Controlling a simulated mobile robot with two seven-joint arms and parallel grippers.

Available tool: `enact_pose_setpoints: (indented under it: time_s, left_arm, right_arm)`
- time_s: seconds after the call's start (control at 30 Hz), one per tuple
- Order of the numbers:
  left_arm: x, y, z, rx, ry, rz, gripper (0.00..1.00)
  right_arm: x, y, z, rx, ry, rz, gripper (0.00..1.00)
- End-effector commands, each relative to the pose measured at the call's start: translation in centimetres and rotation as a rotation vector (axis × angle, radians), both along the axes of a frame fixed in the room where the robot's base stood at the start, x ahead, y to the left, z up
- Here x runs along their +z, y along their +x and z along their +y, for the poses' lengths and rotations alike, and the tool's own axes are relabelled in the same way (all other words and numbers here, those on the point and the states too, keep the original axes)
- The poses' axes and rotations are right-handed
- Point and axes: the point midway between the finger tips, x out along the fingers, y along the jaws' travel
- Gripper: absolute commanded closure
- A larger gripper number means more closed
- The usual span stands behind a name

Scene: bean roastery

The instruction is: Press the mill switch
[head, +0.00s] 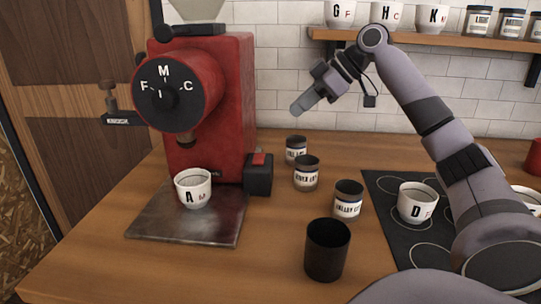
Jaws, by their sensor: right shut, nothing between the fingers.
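The red mill (225,100) stands on the left of the wooden counter, with a black dial (170,95) on its front. The mill switch (258,174) is a black box with a red top, at the mill's lower right side. My right gripper (297,109) is shut and empty, pointing left and down. It is in the air above and to the right of the switch, apart from it. My left gripper is not in view.
Several labelled jars, including a near one (348,200), and a dark cup (326,250) stand right of the switch. A shelf (470,41) with cups and jars hangs at upper right.

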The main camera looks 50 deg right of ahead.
Motion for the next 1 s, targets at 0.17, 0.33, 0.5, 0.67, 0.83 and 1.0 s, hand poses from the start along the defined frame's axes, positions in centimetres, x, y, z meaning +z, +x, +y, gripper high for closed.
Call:
enact_pose_setpoints:
  time_s: [0.17, 0.33, 0.5, 0.67, 0.83, 1.0]
  left_arm:
    - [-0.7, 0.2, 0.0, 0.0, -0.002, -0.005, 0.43]
    - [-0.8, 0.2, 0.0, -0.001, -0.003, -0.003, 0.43]
    - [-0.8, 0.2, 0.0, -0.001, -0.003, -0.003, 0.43]
    - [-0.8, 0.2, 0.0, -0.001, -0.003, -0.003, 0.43]
    - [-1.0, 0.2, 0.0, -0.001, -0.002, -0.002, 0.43]
    - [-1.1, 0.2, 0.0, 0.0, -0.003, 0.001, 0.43]
  right_arm:
    - [0.1, -0.1, 0.0, -0.001, -0.004, -0.001, 1.0]
    - [0.3, -0.1, -0.1, -0.001, -0.004, 0.002, 1.0]
    - [0.3, -0.1, 0.0, -0.001, -0.004, 0.002, 1.0]
    - [0.1, 0.0, 0.0, 0.0, -0.004, 0.002, 1.0]
    - [-1.2, 1.1, 0.8, 0.002, -0.003, 0.004, 1.0]
    - [-3.7, 3.1, 2.1, 0.003, -0.003, 0.005, 1.0]
